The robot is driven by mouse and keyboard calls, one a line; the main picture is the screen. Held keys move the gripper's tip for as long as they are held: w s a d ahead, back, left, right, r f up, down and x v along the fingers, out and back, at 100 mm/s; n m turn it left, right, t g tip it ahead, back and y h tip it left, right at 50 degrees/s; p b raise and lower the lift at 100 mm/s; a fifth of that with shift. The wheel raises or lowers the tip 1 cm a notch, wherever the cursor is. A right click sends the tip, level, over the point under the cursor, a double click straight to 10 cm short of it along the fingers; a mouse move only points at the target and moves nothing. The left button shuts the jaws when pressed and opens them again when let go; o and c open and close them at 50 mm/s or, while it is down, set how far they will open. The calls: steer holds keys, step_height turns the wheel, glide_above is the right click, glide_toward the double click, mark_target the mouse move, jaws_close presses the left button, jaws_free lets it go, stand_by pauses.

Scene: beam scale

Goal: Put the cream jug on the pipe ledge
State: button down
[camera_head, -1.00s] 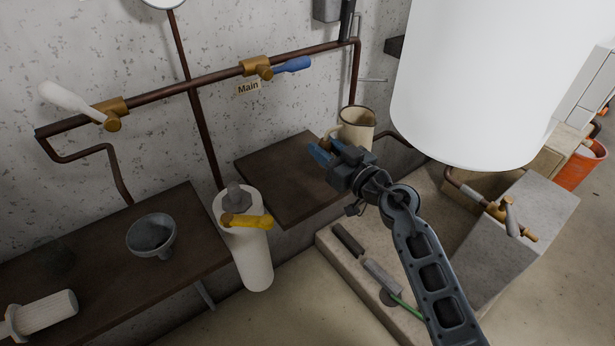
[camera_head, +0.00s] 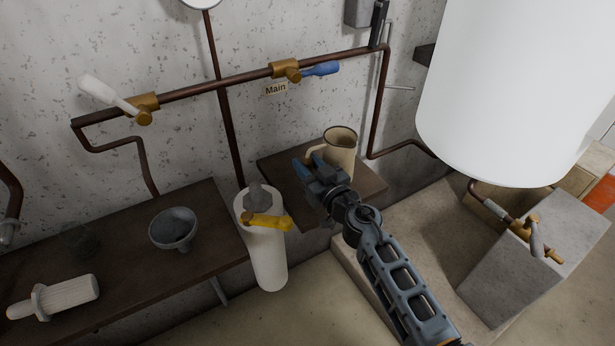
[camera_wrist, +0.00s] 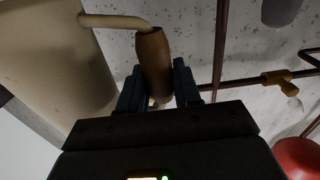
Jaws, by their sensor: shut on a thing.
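The cream jug (camera_head: 342,150) has a dark rim and appears upright over the back of a small brown ledge (camera_head: 283,190) below the wall pipe. My gripper (camera_head: 308,168) is on its left front side, shut on its handle. In the wrist view the jug's pale body (camera_wrist: 60,60) fills the upper left, and its brown handle grip (camera_wrist: 153,55) lies between the two fingers of my gripper (camera_wrist: 158,92). My gripper hides the jug's lower part in the head view, so I cannot tell whether its base touches the ledge.
A white cylinder with a yellow lever (camera_head: 266,222) stands at the ledge's left front. A brown bench (camera_head: 120,255) holds a grey bowl (camera_head: 173,230). A large white tank (camera_head: 510,90) hangs at the right. A pipe with a blue-handled valve (camera_head: 320,69) runs above.

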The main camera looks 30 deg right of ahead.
steer(key=shift+w+f+b, duration=0.1)
steer(key=shift+f+b, duration=1.9)
steer(key=shift+b, duration=0.05)
steer(key=shift+f, duration=0.15)
steer(key=c, duration=0.8)
jaws_free()
steer(key=s+p, duration=0.1)
steer(key=s, duration=1.1)
steer(key=shift+a, duration=0.2)
steer(key=shift+s, duration=0.1)
